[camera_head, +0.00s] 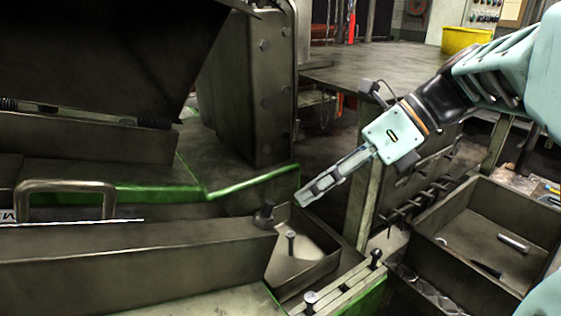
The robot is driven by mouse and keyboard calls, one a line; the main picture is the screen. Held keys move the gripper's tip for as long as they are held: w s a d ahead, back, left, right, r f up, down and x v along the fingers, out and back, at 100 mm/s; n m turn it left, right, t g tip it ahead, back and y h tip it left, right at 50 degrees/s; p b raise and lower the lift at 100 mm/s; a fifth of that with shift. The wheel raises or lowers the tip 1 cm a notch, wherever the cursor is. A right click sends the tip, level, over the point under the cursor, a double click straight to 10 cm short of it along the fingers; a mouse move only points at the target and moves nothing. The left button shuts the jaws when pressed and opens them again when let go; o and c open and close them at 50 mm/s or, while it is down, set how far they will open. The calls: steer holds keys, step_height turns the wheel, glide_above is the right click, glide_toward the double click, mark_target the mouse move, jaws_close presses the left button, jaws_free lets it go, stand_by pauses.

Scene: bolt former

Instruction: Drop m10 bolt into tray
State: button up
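Several bolts are in view, and I cannot tell which is the M10. One bolt (291,244) stands upright, head up, in a small angular metal chute (318,268). A dark bolt (264,214) sits at the end of the long metal trough. Two more bolts stand on the slotted rail: a dark one (376,258) and a pale-headed one (311,300). An open metal tray (455,212) at right holds a few loose pieces. My gripper (303,199) points down-left above the chute, apart from the bolts. Its fingers overlap in side view; no held object shows.
The long metal trough (130,255) with a handle (65,186) runs along the left. A large machine housing (245,85) stands behind it. A row of dark rods (420,200) lies between the rail and the tray. A metal table (370,68) is at the back.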

steer(key=v, duration=1)
steer(key=shift+d+r, duration=0.2)
steer(key=shift+d, duration=0.1)
